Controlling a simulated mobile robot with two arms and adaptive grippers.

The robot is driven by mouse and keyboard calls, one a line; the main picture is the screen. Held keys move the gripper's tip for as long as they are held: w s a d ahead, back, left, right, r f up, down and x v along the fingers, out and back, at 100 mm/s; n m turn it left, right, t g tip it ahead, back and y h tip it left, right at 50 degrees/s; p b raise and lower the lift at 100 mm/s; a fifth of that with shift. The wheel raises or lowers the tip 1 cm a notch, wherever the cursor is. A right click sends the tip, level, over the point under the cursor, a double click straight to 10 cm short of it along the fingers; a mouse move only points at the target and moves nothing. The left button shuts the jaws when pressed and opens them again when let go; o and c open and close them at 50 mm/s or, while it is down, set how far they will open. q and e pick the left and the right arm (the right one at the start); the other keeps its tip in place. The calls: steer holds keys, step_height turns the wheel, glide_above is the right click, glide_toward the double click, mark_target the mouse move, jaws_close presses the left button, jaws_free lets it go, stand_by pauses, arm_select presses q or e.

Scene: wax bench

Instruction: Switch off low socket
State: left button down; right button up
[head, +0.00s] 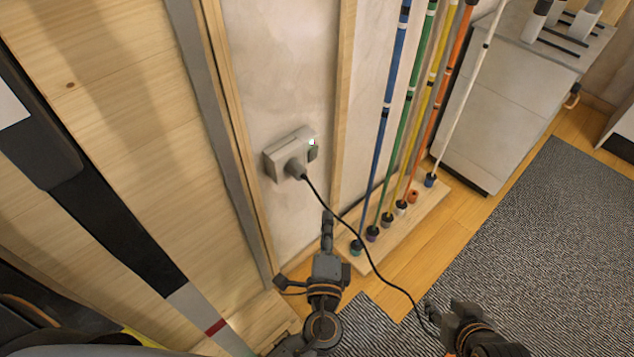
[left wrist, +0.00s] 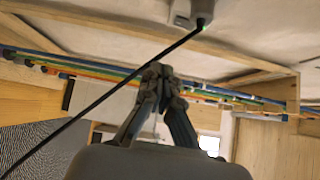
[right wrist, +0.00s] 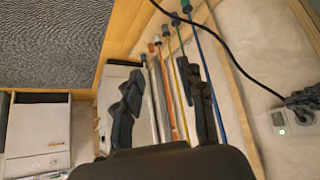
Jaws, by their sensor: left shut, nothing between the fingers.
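The low socket (head: 277,165) is a pale box on the wall panel between two wooden battens. A dark plug (head: 294,169) sits in it, and a small rocker switch (head: 313,154) is on its right side, below a bright greenish spot. The socket shows at the top of the left wrist view (left wrist: 181,14) and at the right of the right wrist view (right wrist: 279,121). My left gripper (head: 327,214) is shut and empty, below and right of the socket, apart from it in the head view. Its fingertips meet in the left wrist view (left wrist: 158,70). My right gripper (right wrist: 161,82) is open and empty, low over the floor.
A black cable (head: 350,238) hangs from the plug and runs past both grippers. Several coloured poles (head: 385,115) stand in a wooden base (head: 436,202) right of the socket. A pale cabinet (head: 490,105) and a grey rug (head: 545,240) lie further right.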

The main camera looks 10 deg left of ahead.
arm_select(q)
step_height(320, 180, up, 3)
steer(key=shift+s+r+t+y, duration=0.1)
steer(key=shift+t+y, duration=0.2)
steer(key=shift+t, duration=0.2)
arm_select(e)
steer(key=shift+s+r, duration=0.2)
steer(key=shift+r, duration=0.7)
arm_select(q)
glide_toward(318, 150)
steer(key=w+d, duration=0.2)
steer(key=w, duration=0.1)
steer(key=w+a, duration=0.1)
steer(key=a, duration=0.1)
steer(key=w+a, duration=0.1)
steer(key=shift+w+a+r, duration=0.1)
steer(key=shift+w+r, duration=0.15)
steer(key=shift+w, duration=0.1)
arm_select(e)
steer(key=s, duration=0.1)
steer(key=s+d+f+g, duration=0.1)
steer(key=s, duration=0.1)
steer(key=shift+f+g, duration=0.2)
steer(key=shift+g, duration=0.1)
